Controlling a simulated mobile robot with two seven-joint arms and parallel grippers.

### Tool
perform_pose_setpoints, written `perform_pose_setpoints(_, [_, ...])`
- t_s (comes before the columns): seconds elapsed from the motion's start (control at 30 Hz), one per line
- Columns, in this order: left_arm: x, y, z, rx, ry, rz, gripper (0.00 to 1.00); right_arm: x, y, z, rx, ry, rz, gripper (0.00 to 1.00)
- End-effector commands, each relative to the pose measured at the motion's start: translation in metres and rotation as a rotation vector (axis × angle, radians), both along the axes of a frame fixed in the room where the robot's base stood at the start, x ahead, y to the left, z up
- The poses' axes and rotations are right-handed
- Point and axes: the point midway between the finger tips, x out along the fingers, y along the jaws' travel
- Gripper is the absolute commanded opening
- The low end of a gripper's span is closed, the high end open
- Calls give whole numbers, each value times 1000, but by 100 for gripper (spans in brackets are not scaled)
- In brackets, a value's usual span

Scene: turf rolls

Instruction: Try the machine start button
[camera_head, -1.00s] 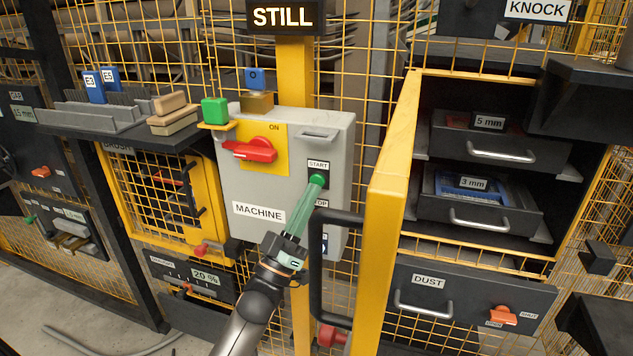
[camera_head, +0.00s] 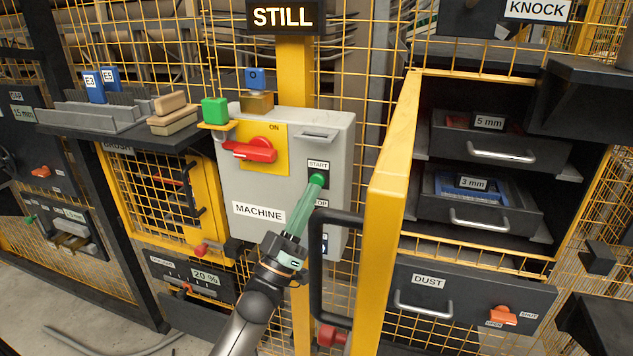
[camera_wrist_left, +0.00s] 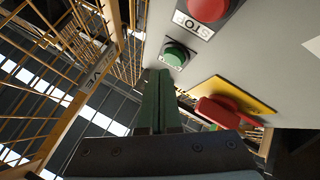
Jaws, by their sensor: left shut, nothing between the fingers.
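The grey machine box (camera_head: 237,192) carries a MACHINE label, a red switch handle (camera_head: 250,150) on a yellow plate marked ON, and the green start button (camera_head: 318,179) under a START label. My left gripper (camera_head: 316,184) is shut and empty, its green fingers pointing up at the start button. In the head view the fingertips overlap the button's lower part. In the left wrist view the start button (camera_wrist_left: 175,55) shows just beyond the fingertips; whether they touch cannot be told. The red stop button (camera_wrist_left: 208,8) shows there too, but my fingers hide it in the head view.
A lit STILL sign (camera_head: 283,17) hangs above the box. An open yellow door (camera_head: 388,200) with a black handle (camera_head: 316,265) stands close to the right of my left gripper. Drawers (camera_head: 490,150) sit beyond it.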

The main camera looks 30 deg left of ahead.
Motion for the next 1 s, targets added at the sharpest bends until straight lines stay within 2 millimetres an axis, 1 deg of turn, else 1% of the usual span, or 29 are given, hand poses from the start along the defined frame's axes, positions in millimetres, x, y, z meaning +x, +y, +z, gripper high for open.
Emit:
perform_pose_setpoints(0.3, [8,2,0,0,0,0,0,0,1,-1,1,0,1,50])
perform_pose_setpoints(1.0, [12,3,0,0,0,0,0,0,1,-2,1,0,1,50])
